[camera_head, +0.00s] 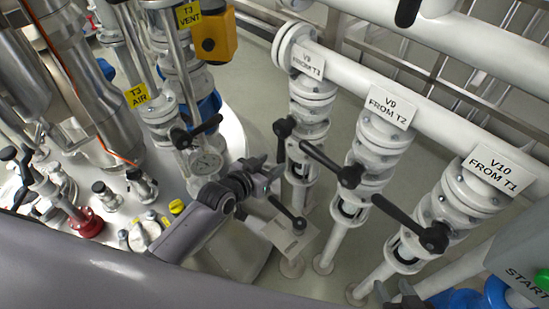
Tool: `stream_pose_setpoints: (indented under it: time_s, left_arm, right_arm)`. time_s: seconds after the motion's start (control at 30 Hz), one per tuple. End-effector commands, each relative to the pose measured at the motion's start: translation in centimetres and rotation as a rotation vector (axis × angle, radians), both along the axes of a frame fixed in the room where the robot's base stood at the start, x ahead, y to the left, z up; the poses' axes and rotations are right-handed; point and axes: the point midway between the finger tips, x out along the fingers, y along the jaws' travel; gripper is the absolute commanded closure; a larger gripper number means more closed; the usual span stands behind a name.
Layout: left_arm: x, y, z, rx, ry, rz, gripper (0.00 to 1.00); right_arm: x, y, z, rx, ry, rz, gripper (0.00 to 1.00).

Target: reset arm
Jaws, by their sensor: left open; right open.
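My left gripper (270,169) is in the middle of the head view, at the end of my grey arm that reaches up from the lower left. Its dark fingers are apart and I see nothing between them. It appears in front of the lower part of the leftmost valve (311,103), close to a black lever; whether it touches anything I cannot tell. My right gripper (396,290) shows only as dark finger tips at the bottom edge, right of centre, below the V10 valve. The rest of it is out of frame.
White valves labelled "V9 FROM T2" (387,106) and "V10 FROM T1" (490,168) stand at the right, with black levers (411,224) sticking out. A steel vessel top (205,185) with a gauge and fittings fills the left. A panel reading "START" (523,276) is at lower right.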

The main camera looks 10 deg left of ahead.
Motion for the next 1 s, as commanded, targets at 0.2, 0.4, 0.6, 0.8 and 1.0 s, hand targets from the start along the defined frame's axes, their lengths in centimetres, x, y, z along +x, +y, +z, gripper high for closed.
stream_pose_setpoints:
  time_s: [0.2,0.4,0.6,0.8,1.0]
  left_arm:
    - [-0.5,0.2,0.2,0.0,0.001,0.0,0.5]
    - [-0.5,0.2,0.2,0.0,0.001,0.0,0.5]
    - [-0.5,0.2,0.2,0.0,0.0,0.0,0.5]
    - [-2.2,0.6,-0.7,-0.002,0.021,0.012,0.5]
    - [-8.8,2.6,-3.3,0.006,0.089,0.063,0.5]
  right_arm:
    - [0.0,0.0,0.1,0.0,0.0,0.0,0.51]
    - [0.0,0.0,0.1,0.0,0.0,0.0,0.51]
    - [0.0,0.0,0.1,-0.001,0.0,-0.001,0.51]
    - [0.0,0.0,0.1,-0.001,0.001,-0.001,0.51]
    - [0.0,0.0,0.3,-0.001,0.001,-0.001,0.51]
